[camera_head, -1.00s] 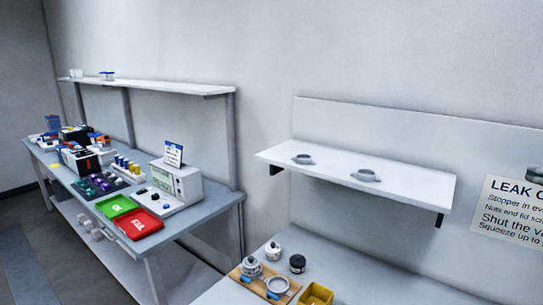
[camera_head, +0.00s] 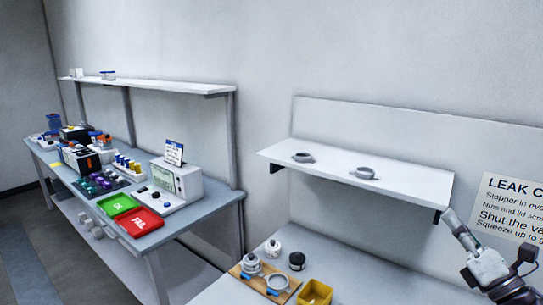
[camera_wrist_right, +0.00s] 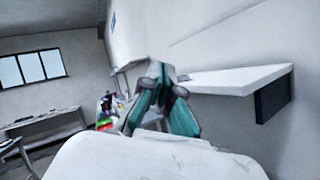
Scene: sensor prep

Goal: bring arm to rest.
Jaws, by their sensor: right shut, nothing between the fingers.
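My right gripper (camera_head: 449,216) comes in at the lower right of the head view, its fingers together and pointing up and left. It is in front of the wall, close to the right end of the wall shelf (camera_head: 400,188) in the picture, and it holds nothing. In the right wrist view the teal and grey fingers (camera_wrist_right: 158,72) meet at their tips, with the shelf (camera_wrist_right: 235,80) to their right. My left gripper is in neither view.
Two grey rings (camera_head: 364,173) lie on the shelf. Below, a bench (camera_head: 345,285) carries a wooden board with pots, a dark-lidded jar (camera_head: 297,261) and a yellow bin (camera_head: 315,294). A leak-check sign (camera_head: 510,205) hangs at right. A cluttered workbench (camera_head: 190,221) stands left.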

